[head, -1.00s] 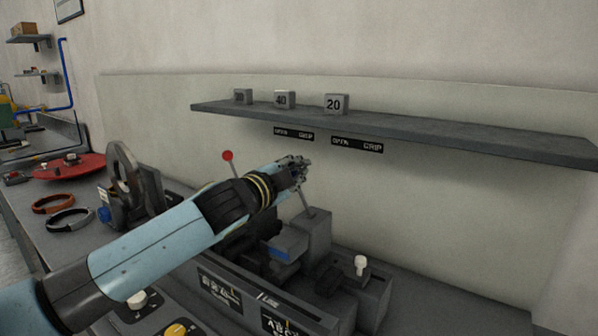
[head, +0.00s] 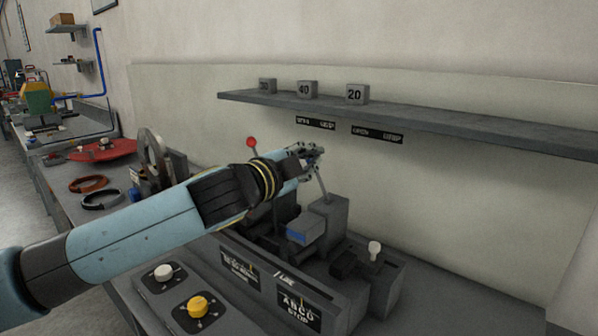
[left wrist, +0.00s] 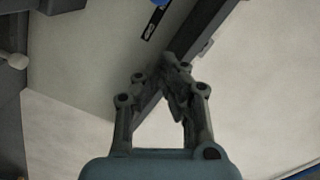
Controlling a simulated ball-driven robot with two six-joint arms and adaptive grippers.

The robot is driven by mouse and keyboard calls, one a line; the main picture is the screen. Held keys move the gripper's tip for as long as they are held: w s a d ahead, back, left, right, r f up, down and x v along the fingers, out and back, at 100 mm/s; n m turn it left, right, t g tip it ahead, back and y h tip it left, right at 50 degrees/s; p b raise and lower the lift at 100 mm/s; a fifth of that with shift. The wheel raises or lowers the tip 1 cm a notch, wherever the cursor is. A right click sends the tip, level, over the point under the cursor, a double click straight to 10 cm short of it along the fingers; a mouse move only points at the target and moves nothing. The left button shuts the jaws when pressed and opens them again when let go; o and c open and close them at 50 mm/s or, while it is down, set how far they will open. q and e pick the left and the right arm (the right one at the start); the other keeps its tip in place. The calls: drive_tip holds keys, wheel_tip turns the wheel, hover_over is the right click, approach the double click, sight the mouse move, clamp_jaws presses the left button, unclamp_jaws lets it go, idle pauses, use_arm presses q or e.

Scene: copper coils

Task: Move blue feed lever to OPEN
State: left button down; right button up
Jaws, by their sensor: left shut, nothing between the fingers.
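A lever with a thin grey rod (head: 323,186) rises from a grey block (head: 330,214) on the bench, leaning slightly left. Its top is mostly hidden by my left gripper (head: 315,155), which is at the rod's upper end. My right gripper is not in view.
A red-knobbed lever (head: 252,142) stands left of the gripper, and a white-knobbed lever (head: 375,247) to the right. A shelf (head: 450,122) with numbered blocks overhangs behind. White (head: 163,272) and yellow (head: 197,306) knobs are in front. A metal ring (head: 150,160) stands at left.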

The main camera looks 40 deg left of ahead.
use_arm(q)
drive_tip(key=shift+s+d+r+b, duration=0.2)
drive_tip(key=shift+s+d, duration=0.1)
drive_tip(key=shift+s, duration=0.7)
drive_tip(key=shift+s+d+r+b, duration=0.1)
drive_tip(key=shift+s+d+b, duration=0.15)
drive_tip(key=shift+s, duration=0.75)
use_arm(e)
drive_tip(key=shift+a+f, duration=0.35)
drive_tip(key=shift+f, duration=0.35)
